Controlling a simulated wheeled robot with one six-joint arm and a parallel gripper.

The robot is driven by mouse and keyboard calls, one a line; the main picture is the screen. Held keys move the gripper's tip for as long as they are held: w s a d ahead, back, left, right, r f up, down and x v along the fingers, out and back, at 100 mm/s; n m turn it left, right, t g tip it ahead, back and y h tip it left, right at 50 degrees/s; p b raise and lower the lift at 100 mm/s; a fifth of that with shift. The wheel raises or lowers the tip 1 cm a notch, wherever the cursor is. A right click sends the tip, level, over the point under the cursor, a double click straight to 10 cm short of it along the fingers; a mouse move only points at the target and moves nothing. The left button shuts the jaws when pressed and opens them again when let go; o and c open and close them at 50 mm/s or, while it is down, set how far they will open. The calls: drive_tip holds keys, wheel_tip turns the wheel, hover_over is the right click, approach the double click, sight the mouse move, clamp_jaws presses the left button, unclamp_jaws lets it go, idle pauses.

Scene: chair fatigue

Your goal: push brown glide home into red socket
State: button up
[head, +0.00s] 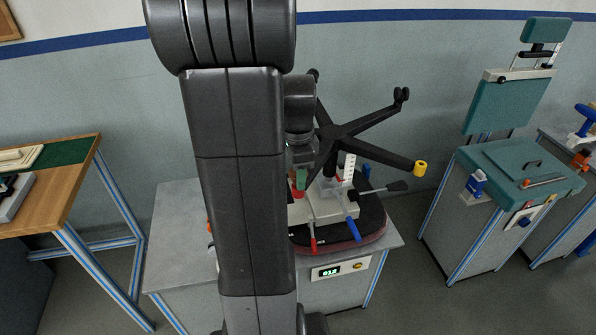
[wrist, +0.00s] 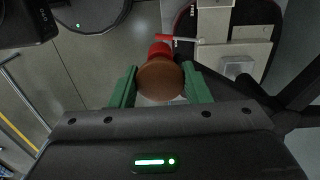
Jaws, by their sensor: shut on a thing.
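My gripper (wrist: 160,84) has two green fingers, closed on the brown glide (wrist: 160,76), whose round face fills the space between them in the wrist view. The red socket (wrist: 159,50) shows just beyond the glide, partly hidden by it. The two look lined up and close, but I cannot tell how deep the glide sits. In the head view a green finger (head: 301,178) is at the red socket (head: 297,191), at the left of the upturned black chair base (head: 343,131). The glide is hidden there.
The chair base's legs spread above a black seat pad (head: 372,222) on a grey bench (head: 175,215). A leg with a yellow socket (head: 420,168) points right. A red-handled clamp (head: 313,244) and a blue-handled one (head: 354,229) stand in front. A teal chair fixture (head: 515,165) is at right.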

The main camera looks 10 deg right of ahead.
drive_tip(key=shift+f, duration=0.4)
drive_tip(key=o, duration=1)
drive_tip(key=shift+r, duration=0.1)
wheel_tip(320, 180, up, 14)
drive_tip(key=shift+b, duration=0.45)
